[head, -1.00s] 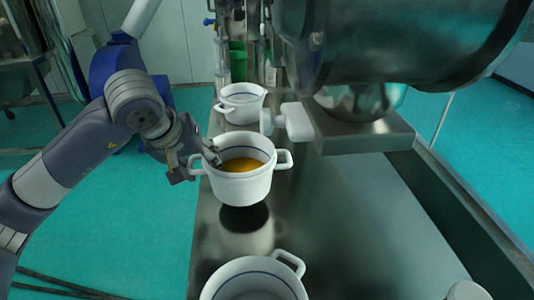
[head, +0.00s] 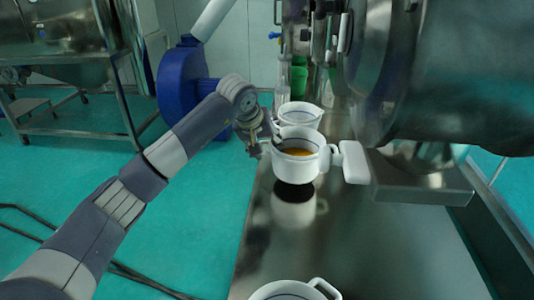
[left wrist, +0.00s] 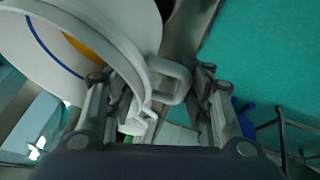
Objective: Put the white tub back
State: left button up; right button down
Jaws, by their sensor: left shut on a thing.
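A white tub (head: 297,168) with two side handles, a blue line inside its rim and orange-yellow contents hangs upright above the steel table in the head view, its dark shadow below it. My left gripper (head: 274,141) is at its left side, shut on a handle. In the left wrist view the tub (left wrist: 95,25) fills the upper left, and its handle (left wrist: 172,82) lies between the fingers of my left gripper (left wrist: 160,95). A second white tub (head: 300,113) stands just behind it, partly hidden. My right gripper is not in view.
Another white tub (head: 285,292) stands at the front table edge, cut off by the picture. A white block (head: 355,162) by the large steel machine (head: 440,80) is close to the held tub's right. The steel table (head: 330,245) is clear between held and front tubs.

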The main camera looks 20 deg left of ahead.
pick_arm(q)
jog(key=f+p, duration=0.1)
jog(key=f, duration=0.2)
jog(key=shift+w+p, duration=0.35)
jog(key=shift+p, duration=0.05)
jog(key=shift+f, duration=0.15)
jog(key=shift+f, duration=0.2)
jog(key=o, duration=1.5)
